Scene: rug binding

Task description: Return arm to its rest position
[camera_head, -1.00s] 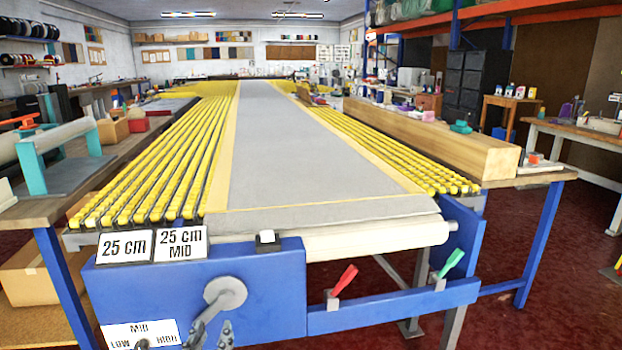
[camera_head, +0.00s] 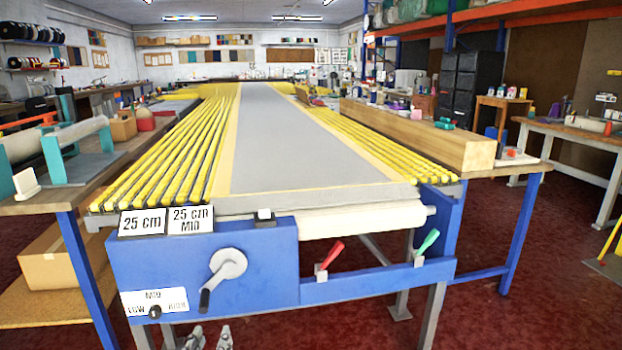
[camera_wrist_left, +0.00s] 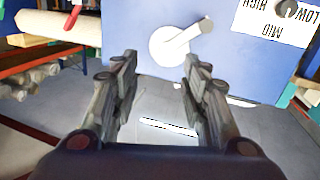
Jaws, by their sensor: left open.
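My left gripper (camera_head: 208,338) shows only at its fingertips, at the bottom edge of the head view. It is below the grey crank (camera_head: 229,265) on the blue machine housing (camera_head: 270,255), apart from it. In the left wrist view my left gripper (camera_wrist_left: 160,66) is open with two dark fingers spread and nothing between them. The crank (camera_wrist_left: 178,42) lies beyond the fingertips there. My right gripper is in neither view.
A mode dial (camera_head: 155,311) sits left of the crank. A red lever (camera_head: 329,256) and a green lever (camera_head: 427,243) stand on the blue front bar. The long table with yellow rollers (camera_head: 165,165) runs back. Red floor (camera_head: 340,325) is clear in front.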

